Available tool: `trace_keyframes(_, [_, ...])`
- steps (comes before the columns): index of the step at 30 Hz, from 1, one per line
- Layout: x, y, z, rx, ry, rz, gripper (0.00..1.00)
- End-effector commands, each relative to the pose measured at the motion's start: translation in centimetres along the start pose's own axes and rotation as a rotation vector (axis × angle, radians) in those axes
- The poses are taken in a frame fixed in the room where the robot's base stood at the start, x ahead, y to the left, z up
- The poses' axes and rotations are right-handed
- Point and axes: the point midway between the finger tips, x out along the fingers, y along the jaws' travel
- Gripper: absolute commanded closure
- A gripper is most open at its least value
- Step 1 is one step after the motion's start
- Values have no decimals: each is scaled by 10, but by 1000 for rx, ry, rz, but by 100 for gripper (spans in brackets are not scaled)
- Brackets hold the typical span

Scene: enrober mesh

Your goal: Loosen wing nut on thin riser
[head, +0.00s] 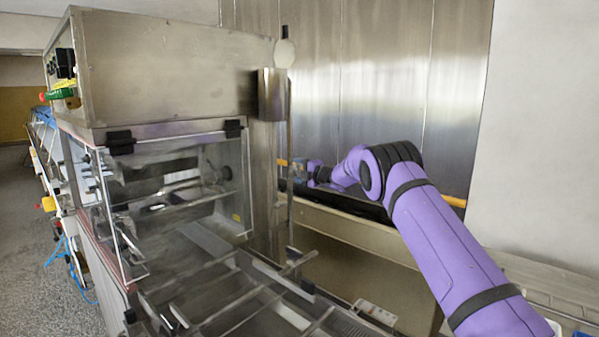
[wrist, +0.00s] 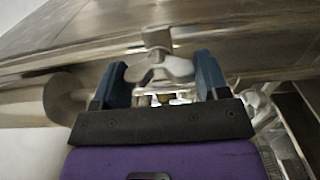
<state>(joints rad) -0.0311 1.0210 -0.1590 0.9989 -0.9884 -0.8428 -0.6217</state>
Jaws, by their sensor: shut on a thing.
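The wing nut (wrist: 160,68) is pale metal with rounded lobes and shows in the middle of the wrist view. A short metal stub (wrist: 157,38) stands just above it. My gripper (wrist: 164,75) has its two blue fingers on either side of the wing nut, shut on it. In the head view my gripper (head: 299,169) is small, at the far end of my purple arm, beside a thin upright rod (head: 290,205) by the machine. The wing nut cannot be made out there. I cannot tell which upright is the thin riser.
The steel enrober housing (head: 175,65) with its clear hinged guard (head: 190,190) stands to the left. A wire mesh conveyor (head: 235,290) runs below. A steel wall panel (head: 385,75) is close behind my gripper. In the wrist view a large metal cylinder (wrist: 60,97) lies left of the fingers.

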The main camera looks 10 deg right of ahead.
Motion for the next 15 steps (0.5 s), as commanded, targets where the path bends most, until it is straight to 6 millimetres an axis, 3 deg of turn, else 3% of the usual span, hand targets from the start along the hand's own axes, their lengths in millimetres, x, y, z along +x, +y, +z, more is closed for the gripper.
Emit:
trace_keyframes(1, [0, -2, 1, 0, -1, -3, 27])
trace_keyframes(4, [0, -2, 0, 0, -1, -3, 6])
trace_keyframes(15, [-4, 0, 1, 0, 0, -1, 6])
